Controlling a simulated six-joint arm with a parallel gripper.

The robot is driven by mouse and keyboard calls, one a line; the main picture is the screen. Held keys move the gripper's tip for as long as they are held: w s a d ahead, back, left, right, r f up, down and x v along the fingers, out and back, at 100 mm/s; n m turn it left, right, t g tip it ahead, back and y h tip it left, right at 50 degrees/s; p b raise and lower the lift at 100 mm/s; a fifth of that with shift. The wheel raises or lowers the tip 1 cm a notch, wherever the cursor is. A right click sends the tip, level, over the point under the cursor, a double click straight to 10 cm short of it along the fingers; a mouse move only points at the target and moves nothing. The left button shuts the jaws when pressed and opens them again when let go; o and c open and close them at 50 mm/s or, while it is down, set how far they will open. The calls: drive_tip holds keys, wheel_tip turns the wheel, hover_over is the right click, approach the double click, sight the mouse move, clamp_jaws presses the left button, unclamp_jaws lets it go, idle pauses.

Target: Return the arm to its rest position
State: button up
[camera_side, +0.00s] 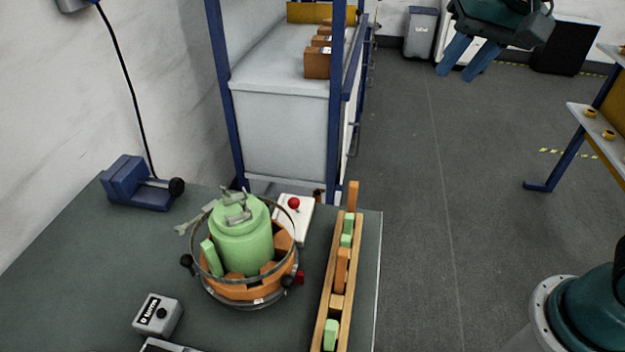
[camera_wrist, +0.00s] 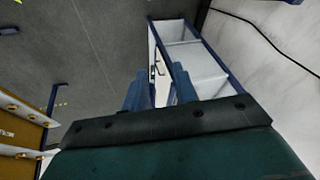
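My gripper (camera_side: 456,74) hangs high at the top right of the side view, above the floor and well apart from the workbench. Its two blue fingers stand apart with nothing between them. In the wrist view the fingers (camera_wrist: 160,72) also show a gap, with only the distant floor and shelving behind. The upper arm is cut off by the top edge of the side view. A teal part of my base (camera_side: 590,310) shows at the lower right.
The workbench (camera_side: 70,270) holds a green cylinder (camera_side: 242,240) in a ring of orange blocks, a wooden rack (camera_side: 337,300) of orange and green pieces, a blue vise (camera_side: 135,185) and a grey box (camera_side: 157,315). A blue-framed shelf (camera_side: 280,120) stands behind.

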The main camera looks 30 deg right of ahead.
drive_tip(key=s+d+f+n, duration=0.2)
drive_tip(key=s+f+n, duration=0.1)
drive_tip(key=s, duration=0.4)
drive_tip(key=s+d+f+n, duration=0.3)
drive_tip(key=s+f, duration=0.1)
drive_tip(key=s, duration=0.3)
drive_tip(key=shift+s+t, duration=0.3)
drive_tip(key=shift+t, duration=0.1)
